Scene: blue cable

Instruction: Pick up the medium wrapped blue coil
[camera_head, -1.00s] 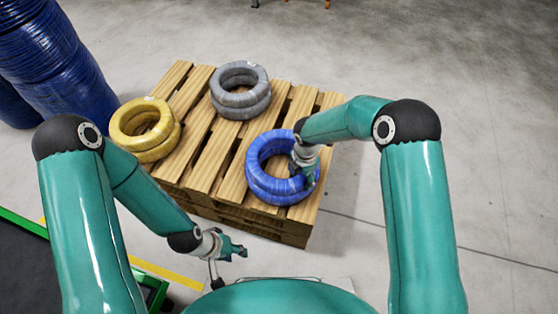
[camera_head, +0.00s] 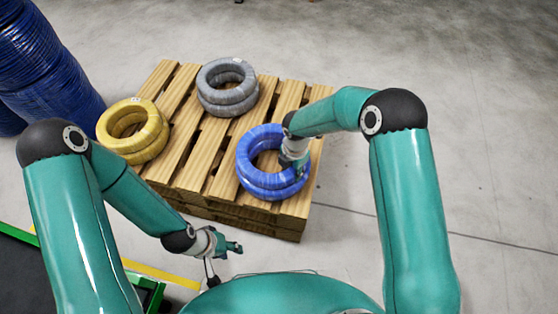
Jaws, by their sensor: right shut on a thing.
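The wrapped blue coil (camera_head: 252,177) lies at the right side of the wooden pallet (camera_head: 218,160), looking like stacked rings. My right gripper (camera_head: 296,171) reaches down over the coil's right side and is shut on it; its fingertips are partly hidden by the wrist and the coil. My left gripper (camera_head: 236,247) hangs in front of the pallet, away from the coils. Its fingers appear apart, with nothing between them.
A yellow coil (camera_head: 118,144) lies at the pallet's left and a grey coil (camera_head: 213,101) at its back. Large blue cable stacks (camera_head: 50,60) stand at the back left. A green-edged dark surface (camera_head: 150,295) is at the lower left. The floor to the right is clear.

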